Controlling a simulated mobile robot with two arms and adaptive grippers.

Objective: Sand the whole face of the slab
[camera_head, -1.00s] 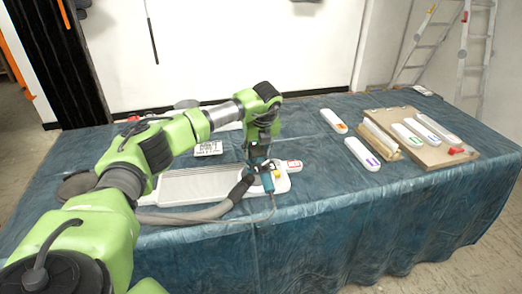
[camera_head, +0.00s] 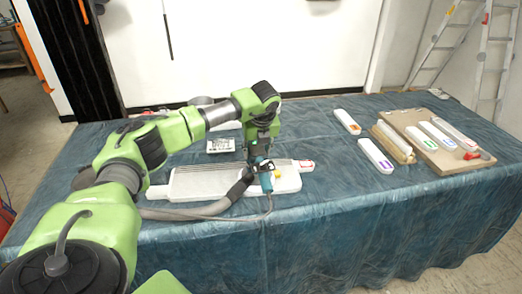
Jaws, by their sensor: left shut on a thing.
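The slab (camera_head: 289,183) lies flat on the cloth-covered table, a long pale board with grey ribbed relief (camera_head: 200,180) across its left and middle part and a smooth white right end. My left gripper (camera_head: 259,152) is over its right part, shut on a teal sander (camera_head: 265,182) with a grey hose. The sander is at the slab's face near the white end; I cannot tell whether its pad touches. The arm and sander hide part of the slab. A small yellow part (camera_head: 278,174) shows beside the sander. My right gripper is not in view.
The hose (camera_head: 190,213) runs along the slab's near edge. A printed card (camera_head: 220,145) lies behind the slab. White bars (camera_head: 375,156) and a wooden board (camera_head: 455,157) with more bars are at the right. The table's front right is clear.

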